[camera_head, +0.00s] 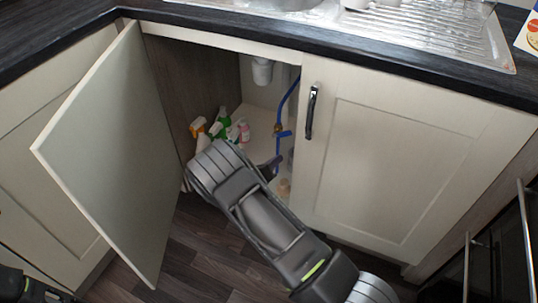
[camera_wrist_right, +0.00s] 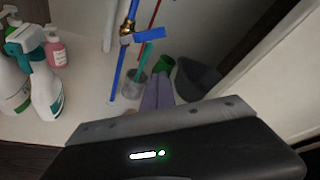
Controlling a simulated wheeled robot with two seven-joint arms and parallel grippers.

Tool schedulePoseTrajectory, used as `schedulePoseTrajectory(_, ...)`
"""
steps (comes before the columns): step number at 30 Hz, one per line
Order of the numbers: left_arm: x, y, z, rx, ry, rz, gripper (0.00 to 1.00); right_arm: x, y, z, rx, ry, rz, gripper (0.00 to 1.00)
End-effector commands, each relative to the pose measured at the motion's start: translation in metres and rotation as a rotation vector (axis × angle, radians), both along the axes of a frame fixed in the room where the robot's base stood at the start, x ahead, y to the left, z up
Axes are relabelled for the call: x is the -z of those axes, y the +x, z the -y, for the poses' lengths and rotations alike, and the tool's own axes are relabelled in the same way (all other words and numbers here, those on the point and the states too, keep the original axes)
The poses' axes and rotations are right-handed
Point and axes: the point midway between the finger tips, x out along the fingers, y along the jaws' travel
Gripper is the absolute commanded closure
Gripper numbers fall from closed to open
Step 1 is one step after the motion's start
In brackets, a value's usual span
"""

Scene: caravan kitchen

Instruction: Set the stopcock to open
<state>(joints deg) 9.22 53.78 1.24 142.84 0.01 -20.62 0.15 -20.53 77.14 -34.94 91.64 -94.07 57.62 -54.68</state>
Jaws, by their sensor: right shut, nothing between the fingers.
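The stopcock is a brass valve (camera_wrist_right: 127,29) on a blue upright pipe inside the open cupboard, with a blue lever (camera_wrist_right: 150,33) pointing sideways, across the pipe. In the head view the brass body (camera_head: 278,130) and lever (camera_head: 285,134) show just beyond my right gripper (camera_head: 272,167). That gripper reaches into the cupboard. Its fingers (camera_wrist_right: 157,92) are shut and empty, below the lever in the wrist view and apart from it. A dark part of my left arm (camera_head: 28,288) shows at the lower left corner; its fingers cannot be made out.
The left cupboard door (camera_head: 115,150) stands open; the right door (camera_head: 400,160) is shut. Spray bottles (camera_wrist_right: 45,80) and a pink bottle (camera_wrist_right: 55,48) stand left of the pipe. A grey cup (camera_wrist_right: 133,85) with a brush and a green item (camera_wrist_right: 164,63) stand close behind the fingers.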

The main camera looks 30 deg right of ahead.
Motion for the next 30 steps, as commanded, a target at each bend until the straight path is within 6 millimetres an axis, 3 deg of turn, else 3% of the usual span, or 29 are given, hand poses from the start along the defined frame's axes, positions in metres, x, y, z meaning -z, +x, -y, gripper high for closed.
schedulePoseTrajectory(17,0.004,0.001,0.0,-0.001,0.0,0.002,0.83,0.004,0.004,0.013,0.006,0.005,0.011,1.0)
schedulePoseTrajectory(23,0.013,0.003,-0.002,-0.005,0.004,0.005,0.83,0.014,0.015,0.039,0.008,0.005,0.011,1.0)
schedulePoseTrajectory(30,0.027,0.006,-0.006,-0.015,0.009,0.011,0.83,0.028,0.033,0.083,0.008,0.005,0.01,1.0)
